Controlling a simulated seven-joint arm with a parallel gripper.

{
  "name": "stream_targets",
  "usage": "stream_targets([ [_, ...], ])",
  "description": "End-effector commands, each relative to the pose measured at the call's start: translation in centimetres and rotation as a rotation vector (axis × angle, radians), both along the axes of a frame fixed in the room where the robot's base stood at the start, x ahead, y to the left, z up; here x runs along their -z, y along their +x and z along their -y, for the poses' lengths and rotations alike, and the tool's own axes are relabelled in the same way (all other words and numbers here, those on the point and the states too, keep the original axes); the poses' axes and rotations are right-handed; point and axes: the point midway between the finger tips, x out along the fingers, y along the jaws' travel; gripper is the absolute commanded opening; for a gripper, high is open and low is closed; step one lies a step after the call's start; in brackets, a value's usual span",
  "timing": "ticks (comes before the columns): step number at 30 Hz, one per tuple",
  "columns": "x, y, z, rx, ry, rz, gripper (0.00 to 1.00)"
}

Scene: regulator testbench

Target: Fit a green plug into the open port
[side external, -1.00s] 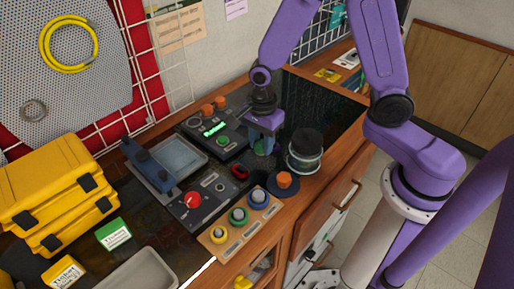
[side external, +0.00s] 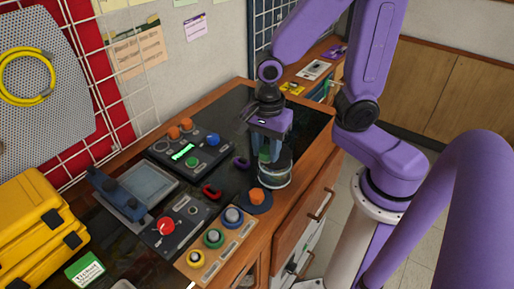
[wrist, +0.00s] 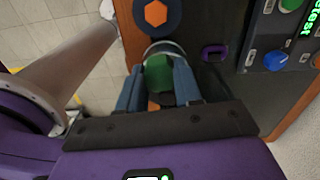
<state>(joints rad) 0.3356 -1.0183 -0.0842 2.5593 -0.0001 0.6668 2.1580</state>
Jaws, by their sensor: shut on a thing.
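My gripper (side external: 268,150) is shut on a green plug (wrist: 158,75). In the wrist view the plug sits between the two blue-grey fingers. In the side view the plug (side external: 264,156) shows only partly, low between the fingers. The gripper is over a clear cylindrical jar (side external: 275,172), whose rim (wrist: 165,47) shows behind the plug in the wrist view. I cannot tell whether the plug is inside the jar or above it. A small ring on the red-knob panel (side external: 185,232) may be a port. I cannot tell which port is the open one.
An orange hexagonal knob on a dark disc (side external: 257,198) stands beside the jar. A purple ring (side external: 240,162) and a red ring (side external: 211,191) lie nearby. A knobbed console (side external: 205,165) and a tan board with coloured rings (side external: 190,263) are left. The black back worktop (side external: 305,115) is clear.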

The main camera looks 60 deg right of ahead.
Motion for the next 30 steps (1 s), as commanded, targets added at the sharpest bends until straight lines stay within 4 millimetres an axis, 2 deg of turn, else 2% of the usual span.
stream_targets([
  [12, -1.3, -2.7, 0.7, 0.000, 0.001, 0.001, 0.05],
  [18, -1.6, -2.7, 0.5, 0.006, 0.001, 0.001, 0.05],
  [20, -1.7, -2.1, 0.1, 0.016, 0.001, 0.001, 0.05],
  [23, -2.1, -0.2, -1.2, 0.045, 0.000, -0.001, 0.05],
  [30, -2.8, 7.1, -5.0, 0.143, 0.002, -0.001, 0.05],
])
